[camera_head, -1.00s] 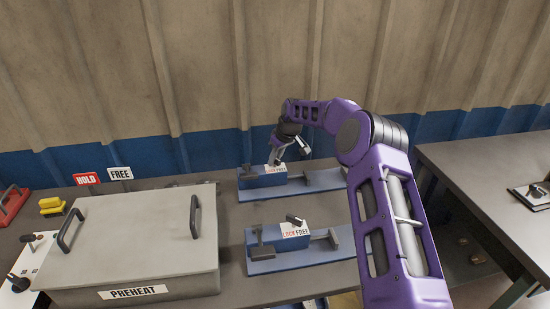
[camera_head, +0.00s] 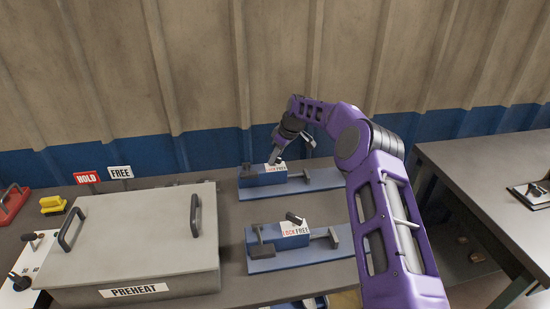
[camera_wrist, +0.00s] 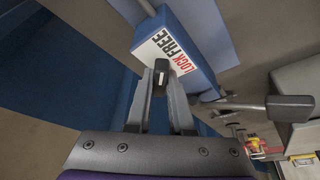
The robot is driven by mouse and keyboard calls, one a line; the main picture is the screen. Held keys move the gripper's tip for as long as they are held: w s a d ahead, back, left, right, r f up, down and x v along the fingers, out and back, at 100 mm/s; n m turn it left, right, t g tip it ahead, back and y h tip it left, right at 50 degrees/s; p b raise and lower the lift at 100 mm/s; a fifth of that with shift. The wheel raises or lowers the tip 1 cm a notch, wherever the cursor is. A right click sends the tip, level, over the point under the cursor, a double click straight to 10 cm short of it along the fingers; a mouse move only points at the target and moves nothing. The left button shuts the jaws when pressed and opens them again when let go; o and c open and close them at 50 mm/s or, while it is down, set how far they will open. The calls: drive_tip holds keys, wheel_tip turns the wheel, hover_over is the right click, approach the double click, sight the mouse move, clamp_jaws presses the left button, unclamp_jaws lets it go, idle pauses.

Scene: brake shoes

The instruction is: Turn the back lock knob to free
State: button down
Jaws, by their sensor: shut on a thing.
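The back lock knob (camera_wrist: 161,76) is a small dark knob with a white mark, in the wrist view. It sits beside the white LOCK/FREE label (camera_wrist: 166,50) on the blue back fixture (camera_wrist: 190,38). My gripper (camera_wrist: 161,88) is shut on the knob, with one finger on each side. In the head view my gripper (camera_head: 278,158) reaches down to the back fixture (camera_head: 262,180) and hides the knob. The label (camera_head: 276,167) shows only in part there. I cannot tell for sure which word the knob points to.
A front fixture (camera_head: 262,267) with its own knob (camera_head: 294,218) and LOCK/FREE label stands nearer. The grey PREHEAT box (camera_head: 130,245) is at left, with HOLD (camera_head: 87,178) and FREE (camera_head: 120,172) signs behind it. A second table (camera_head: 480,170) is at right.

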drive_tip(key=c, duration=0.8)
unclamp_jaws()
drive_tip(key=v, duration=1.7)
drive_tip(key=shift+r, duration=0.25)
drive_tip(key=shift+f, duration=0.1)
